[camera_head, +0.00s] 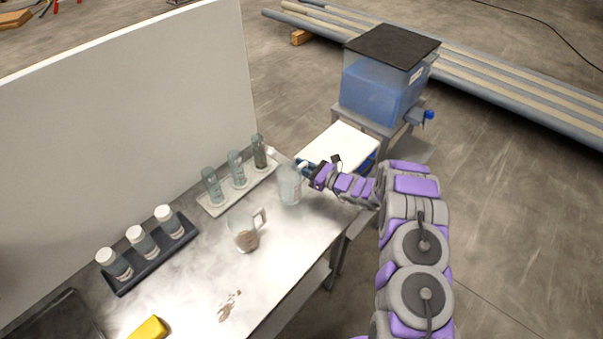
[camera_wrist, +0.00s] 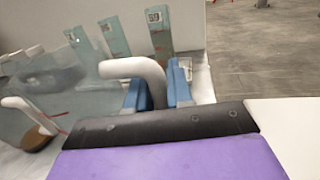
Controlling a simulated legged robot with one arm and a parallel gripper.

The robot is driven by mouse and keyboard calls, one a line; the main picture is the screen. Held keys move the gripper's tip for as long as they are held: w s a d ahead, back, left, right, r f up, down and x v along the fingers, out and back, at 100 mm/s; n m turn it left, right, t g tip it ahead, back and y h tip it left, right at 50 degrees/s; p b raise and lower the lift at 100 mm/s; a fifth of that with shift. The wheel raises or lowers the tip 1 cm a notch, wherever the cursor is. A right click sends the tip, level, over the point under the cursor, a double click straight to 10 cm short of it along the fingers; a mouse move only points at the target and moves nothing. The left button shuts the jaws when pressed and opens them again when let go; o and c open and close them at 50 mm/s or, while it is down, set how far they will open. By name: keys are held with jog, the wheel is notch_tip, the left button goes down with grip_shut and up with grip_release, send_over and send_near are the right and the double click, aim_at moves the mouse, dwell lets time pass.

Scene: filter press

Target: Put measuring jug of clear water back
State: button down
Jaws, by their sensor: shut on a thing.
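The measuring jug of clear water (camera_head: 289,186) is a clear jug at the right side of the bench, in front of the rack of glass tubes. My gripper (camera_head: 303,168) reaches in from the right and is shut on the jug's pale handle. In the wrist view, the handle (camera_wrist: 135,67) passes between the blue fingers of my gripper (camera_wrist: 158,92), and the clear jug wall (camera_wrist: 60,92) fills the left. The jug looks upright. I cannot tell whether its base touches the bench.
A second jug (camera_head: 243,234) with brown contents stands nearer. A pale rack (camera_head: 215,207) holds three glass tubes; a dark rack (camera_head: 124,285) holds three white-capped bottles. A white board backs the bench (camera_head: 190,285). A white-topped surface (camera_head: 335,143) and blue tank (camera_head: 375,95) stand behind.

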jog(key=f, duration=0.3)
jog(key=shift+d+f+b, duration=0.2)
jog(key=shift+b, duration=0.1)
jog(key=shift+r, duration=0.1)
jog(key=c, duration=1)
grip_release()
